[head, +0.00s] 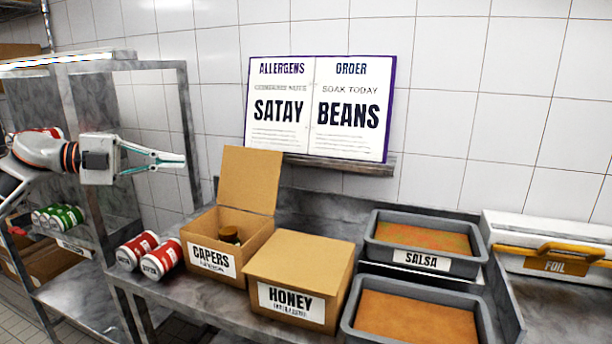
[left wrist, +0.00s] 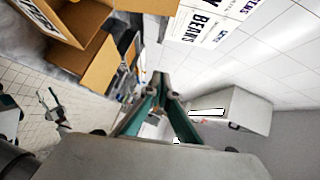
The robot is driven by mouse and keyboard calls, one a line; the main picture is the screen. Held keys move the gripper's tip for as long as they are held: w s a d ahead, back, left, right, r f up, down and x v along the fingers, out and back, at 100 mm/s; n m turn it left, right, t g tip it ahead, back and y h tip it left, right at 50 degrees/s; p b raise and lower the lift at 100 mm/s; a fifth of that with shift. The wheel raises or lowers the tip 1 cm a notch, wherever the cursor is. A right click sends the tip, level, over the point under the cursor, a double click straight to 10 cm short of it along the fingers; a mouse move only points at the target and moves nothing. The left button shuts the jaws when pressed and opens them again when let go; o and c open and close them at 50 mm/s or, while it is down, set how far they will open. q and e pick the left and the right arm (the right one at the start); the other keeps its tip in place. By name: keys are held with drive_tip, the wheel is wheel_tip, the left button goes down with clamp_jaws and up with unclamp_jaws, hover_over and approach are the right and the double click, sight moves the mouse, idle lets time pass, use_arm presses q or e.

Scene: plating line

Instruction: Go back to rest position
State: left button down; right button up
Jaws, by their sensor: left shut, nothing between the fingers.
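My left gripper (head: 180,160) reaches in from the left in the head view, in the air in front of the wire-and-metal shelf's right post. Its fingers are together and hold nothing. In the left wrist view the green fingers (left wrist: 160,78) meet at their tips, with nothing between them. The gripper is above and to the left of the open CAPERS box (head: 211,259) and touches nothing that I can see. My right gripper does not show clearly enough in the head view to be named there.
Red-and-white cans (head: 150,254) lie left of the CAPERS box. An open book (head: 318,110) is on the wall ledge. A metal shelf (head: 186,110) is at left.

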use_arm(q)
drive_tip(key=d+f+n+t, duration=0.7)
drive_tip(key=d+f+t, duration=0.3)
drive_tip(key=d+f, duration=0.2)
drive_tip(key=s+a+f+n+y, duration=0.6)
drive_tip(key=f+n+y, duration=0.15)
drive_tip(key=f, duration=0.25)
drive_tip(key=s+a+f+n+y, duration=0.5)
drive_tip(key=s+f+n+y, duration=0.15)
drive_tip(key=f+y, duration=0.3)
drive_tip(key=s+a+f+n+g+y, duration=0.1)
drive_tip(key=s+a+f+g, duration=0.3)
drive_tip(key=s, duration=0.5)
drive_tip(key=s+a+f+g+y, duration=0.1)
drive_tip(key=s+a+f+g, duration=0.1)
drive_tip(key=s+f, duration=0.5)
drive_tip(key=s+a+f+n+g+y, duration=0.1)
drive_tip(key=s+a+f+g, duration=0.25)
drive_tip(key=s, duration=0.65)
drive_tip(key=w+d+f+n+t+h, duration=0.2)
drive_tip(key=d+f+t+h, duration=0.2)
drive_tip(key=d+f, duration=0.9)
drive_tip(key=d+h, duration=0.3)
drive_tip(key=d, duration=0.1)
drive_tip(key=shift+w+f, duration=0.3)
drive_tip(key=shift+f, duration=0.1)
